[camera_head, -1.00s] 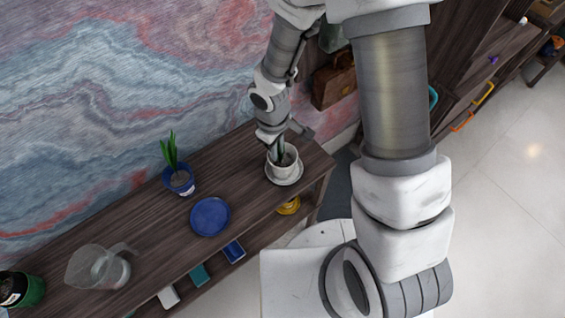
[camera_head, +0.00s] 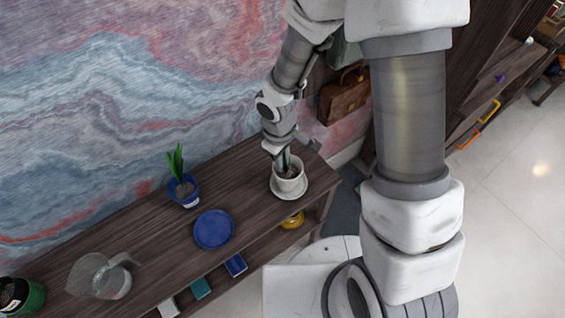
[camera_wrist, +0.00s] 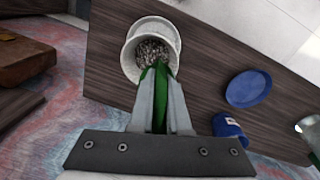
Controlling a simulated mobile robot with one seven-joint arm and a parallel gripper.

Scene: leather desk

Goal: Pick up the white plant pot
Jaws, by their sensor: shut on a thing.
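The white plant pot (camera_head: 289,184) holds dark soil and green leaves and stands upright over a white saucer (camera_head: 301,193) at the right end of the dark wooden shelf top. The pot also shows in the wrist view (camera_wrist: 131,61), at the top. Green leaves lie between and behind the fingers. The exact contact is partly hidden by the fingers and leaves. I cannot tell whether the pot is clear of the saucer.
A blue plate (camera_head: 214,229) and a blue pot (camera_head: 186,193) with a plant stand left of the white pot. A clear pitcher (camera_head: 98,277) and a dark green container (camera_head: 22,297) are farther left. A brown bag (camera_head: 342,95) is behind the shelf's right end. The marbled wall borders the shelf.

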